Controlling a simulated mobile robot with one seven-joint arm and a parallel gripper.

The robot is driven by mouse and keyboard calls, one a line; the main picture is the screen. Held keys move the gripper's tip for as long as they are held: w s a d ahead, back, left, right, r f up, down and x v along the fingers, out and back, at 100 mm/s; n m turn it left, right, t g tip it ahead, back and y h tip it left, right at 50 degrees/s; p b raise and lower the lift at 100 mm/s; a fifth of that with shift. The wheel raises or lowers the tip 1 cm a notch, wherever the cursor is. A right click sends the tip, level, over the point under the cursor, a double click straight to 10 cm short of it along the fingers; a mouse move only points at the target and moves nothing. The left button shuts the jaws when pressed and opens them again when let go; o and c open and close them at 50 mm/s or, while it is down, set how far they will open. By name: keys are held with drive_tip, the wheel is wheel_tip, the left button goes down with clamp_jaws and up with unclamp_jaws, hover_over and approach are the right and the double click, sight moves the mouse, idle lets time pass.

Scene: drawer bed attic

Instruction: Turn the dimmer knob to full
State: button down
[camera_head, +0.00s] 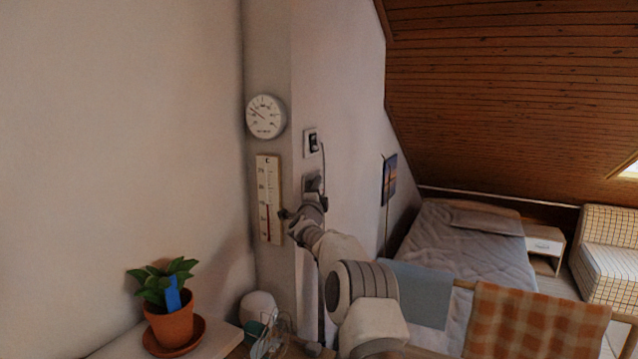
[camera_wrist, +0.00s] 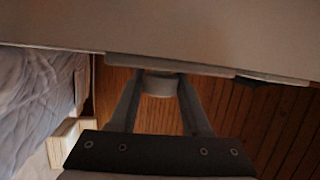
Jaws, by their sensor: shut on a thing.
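The dimmer knob (camera_wrist: 160,84) is a pale round knob standing out from the wall in the wrist view. My gripper (camera_wrist: 163,78) is shut on it, with one finger on each side. In the head view my gripper (camera_head: 316,186) is at the wall, in front of a small plate below the wall switch. My gripper and wrist hide the knob there. The knob's pointer or marks cannot be made out.
A wall switch (camera_head: 312,142) sits just above my gripper. A round dial (camera_head: 266,116) and a thermometer (camera_head: 268,198) hang left of it. A potted plant (camera_head: 170,318) and a wire item (camera_head: 268,338) stand below. Blankets hang on a rail (camera_head: 462,284) at right.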

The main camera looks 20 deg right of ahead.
drive_tip(key=p, duration=0.1)
drive_tip(key=g+p, duration=0.1)
drive_tip(key=p, duration=0.1)
drive_tip(key=shift+r+m+g+y, duration=0.3)
drive_tip(key=shift+m+y, duration=0.1)
drive_tip(key=shift+f+m+g+y+p, duration=0.3)
drive_tip(key=shift+g+y+p, duration=0.1)
drive_tip(key=shift+g+p, duration=0.5)
drive_tip(key=shift+g, duration=0.3)
drive_tip(key=shift+c, duration=1.8)
unclamp_jaws()
drive_tip(key=shift+s, duration=0.1)
